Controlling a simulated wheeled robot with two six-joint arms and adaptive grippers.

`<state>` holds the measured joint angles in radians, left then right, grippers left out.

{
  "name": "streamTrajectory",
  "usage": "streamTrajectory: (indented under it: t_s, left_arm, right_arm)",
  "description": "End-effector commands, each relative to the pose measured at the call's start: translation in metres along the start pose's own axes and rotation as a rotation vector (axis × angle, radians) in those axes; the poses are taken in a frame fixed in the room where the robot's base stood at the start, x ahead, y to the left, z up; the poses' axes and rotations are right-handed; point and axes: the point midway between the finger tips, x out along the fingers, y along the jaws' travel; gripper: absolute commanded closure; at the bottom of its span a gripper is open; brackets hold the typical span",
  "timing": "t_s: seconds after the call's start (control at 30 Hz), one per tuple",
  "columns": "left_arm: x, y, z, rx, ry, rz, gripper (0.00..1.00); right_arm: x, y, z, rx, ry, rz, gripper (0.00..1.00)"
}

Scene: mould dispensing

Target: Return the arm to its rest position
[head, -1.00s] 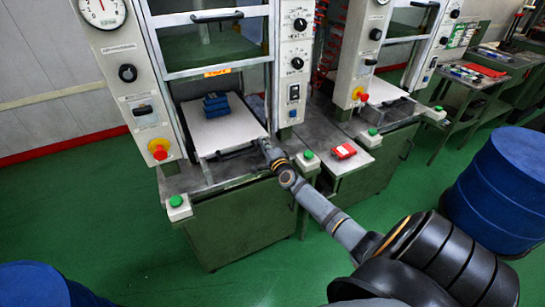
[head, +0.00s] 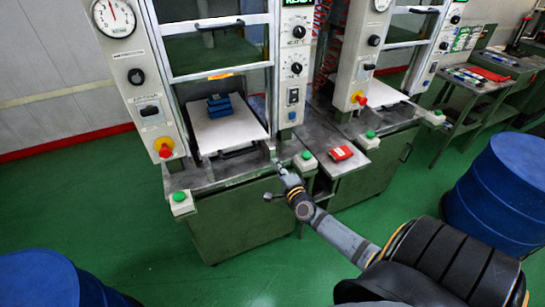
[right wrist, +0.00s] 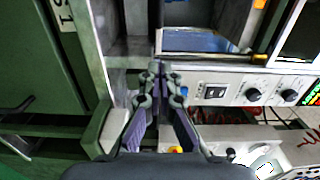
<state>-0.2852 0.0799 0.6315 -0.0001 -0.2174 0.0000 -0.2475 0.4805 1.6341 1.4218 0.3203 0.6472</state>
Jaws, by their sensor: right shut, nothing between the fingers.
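My right arm reaches in from the lower right of the head view. Its gripper (head: 277,161) is in front of the left press, near the front right corner of the press's pale plate. In the right wrist view the two fingers (right wrist: 161,70) are close together, shut and empty. A stack of blue blocks (head: 219,105) sits on the pale plate (head: 228,132) inside the left press, apart from the gripper. My left gripper is not in view.
The left press has a control column (head: 295,70) on its right and a green button box (head: 181,203) at its front left corner. A red item (head: 341,153) lies on the side table. Blue drums (head: 500,185) stand at right and lower left. Green floor is clear in front.

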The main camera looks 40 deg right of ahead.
Motion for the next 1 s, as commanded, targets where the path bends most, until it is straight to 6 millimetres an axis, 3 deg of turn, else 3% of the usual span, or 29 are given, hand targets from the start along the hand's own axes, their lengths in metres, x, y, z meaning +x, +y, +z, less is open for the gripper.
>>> streamTrajectory:
  t_s: [0.37,0.47,0.57,0.67,0.7,0.77,0.87,1.0]
  left_arm:
    - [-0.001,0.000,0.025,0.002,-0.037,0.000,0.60]
    - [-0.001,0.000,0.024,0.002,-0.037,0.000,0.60]
    - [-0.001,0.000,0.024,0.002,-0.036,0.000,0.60]
    - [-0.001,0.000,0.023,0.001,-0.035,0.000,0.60]
    - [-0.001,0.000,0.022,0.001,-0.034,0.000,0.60]
    - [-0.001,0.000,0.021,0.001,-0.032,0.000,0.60]
    - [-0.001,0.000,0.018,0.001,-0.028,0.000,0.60]
    - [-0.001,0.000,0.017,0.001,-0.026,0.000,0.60]
  right_arm:
    - [-0.003,0.000,0.000,0.000,0.000,0.000,1.00]
    - [-0.005,0.010,-0.001,-0.029,-0.002,0.018,1.00]
    - [-0.016,0.055,-0.003,-0.167,-0.018,0.098,1.00]
    - [-0.043,0.131,-0.005,-0.400,-0.075,0.244,1.00]
    - [-0.058,0.165,-0.005,-0.499,-0.112,0.310,1.00]
    - [-0.085,0.211,-0.004,-0.637,-0.177,0.407,1.00]
    - [-0.139,0.284,0.000,-0.845,-0.312,0.564,1.00]
    - [-0.232,0.369,0.007,-1.096,-0.557,0.764,1.00]
